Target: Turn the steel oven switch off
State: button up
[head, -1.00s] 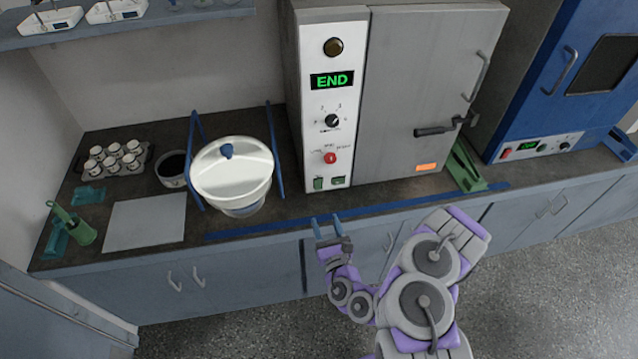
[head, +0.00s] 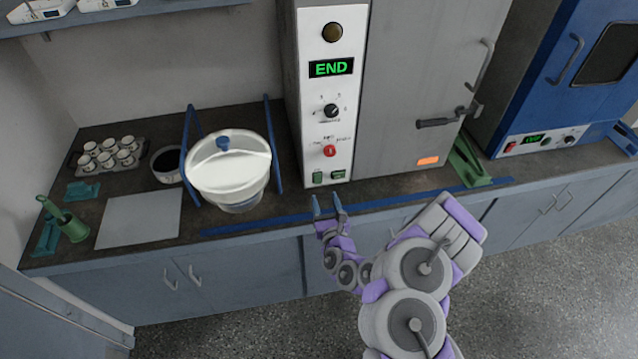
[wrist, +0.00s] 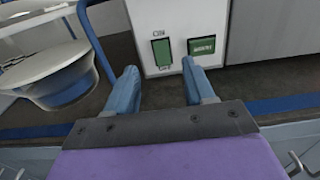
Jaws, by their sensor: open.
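The steel oven (head: 400,100) stands on the bench with its grey door closed. Its white control panel has a green END display (head: 331,68), a black dial (head: 331,111), a red knob (head: 329,151) and, at the bottom, a green rocker switch (head: 318,177). In the wrist view the switch (wrist: 162,53) shows ON above and OFF below it, with a second green part (wrist: 202,45) to its right. My gripper (head: 325,203) is open and empty, just in front of the panel's bottom. Its blue fingers (wrist: 158,90) are apart, below the switch and not visibly touching it.
A white lidded vessel (head: 228,175) between blue uprights stands left of the oven. A blue strip (head: 250,228) runs along the bench front. A green bracket (head: 468,163) stands at the oven's right. A blue oven (head: 550,90) is farther right.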

aim_at(318, 175)
jog(key=b+x, duration=0.2)
jog(key=x, duration=0.5)
jog(key=shift+w+a+f+b, duration=0.15)
jog(key=shift+w+f+b, duration=0.05)
jog(key=shift+w+b, duration=0.1)
jog(key=shift+w+a+r, duration=0.15)
jog(key=shift+w, duration=0.55)
jog(key=shift+c, duration=0.4)
